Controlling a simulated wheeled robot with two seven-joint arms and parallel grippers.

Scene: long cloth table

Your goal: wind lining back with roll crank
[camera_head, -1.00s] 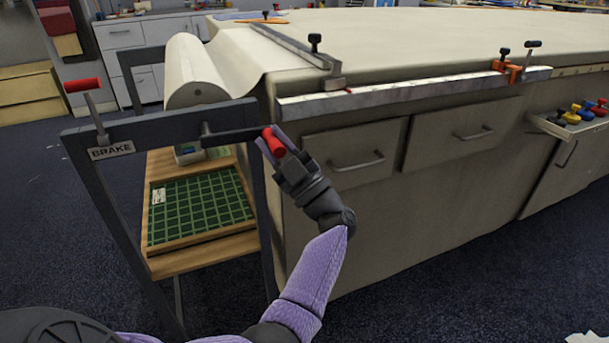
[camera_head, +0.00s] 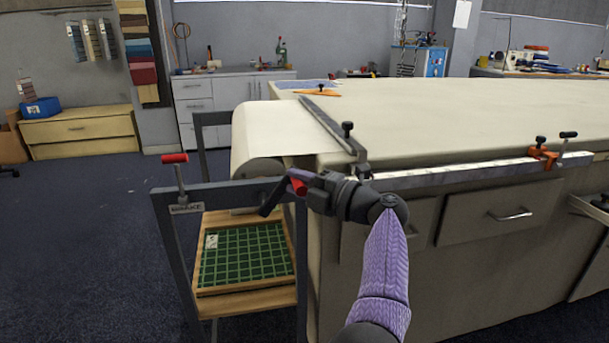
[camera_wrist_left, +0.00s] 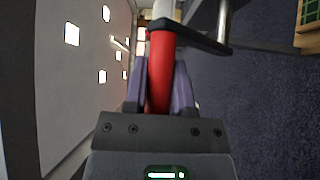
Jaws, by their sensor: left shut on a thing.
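The roll of cream lining (camera_head: 258,150) sits in a dark metal stand at the table's left end, and its cloth runs flat onto the table. My left gripper (camera_head: 298,182) is shut on the red handle of the roll crank, beside the stand's top bar. In the left wrist view the red crank handle (camera_wrist_left: 161,70) stands between the two fingers, with the dark crank arm (camera_wrist_left: 195,38) beyond it. The brake lever (camera_head: 174,160) with its red grip stands upright at the stand's left corner. My right gripper is not in view.
A metal straightedge bar (camera_head: 325,128) and a long ruler (camera_head: 450,172) with an orange clamp (camera_head: 543,153) lie along the table edges. A green gridded board (camera_head: 245,255) rests on the stand's lower shelf. Open floor lies to the left.

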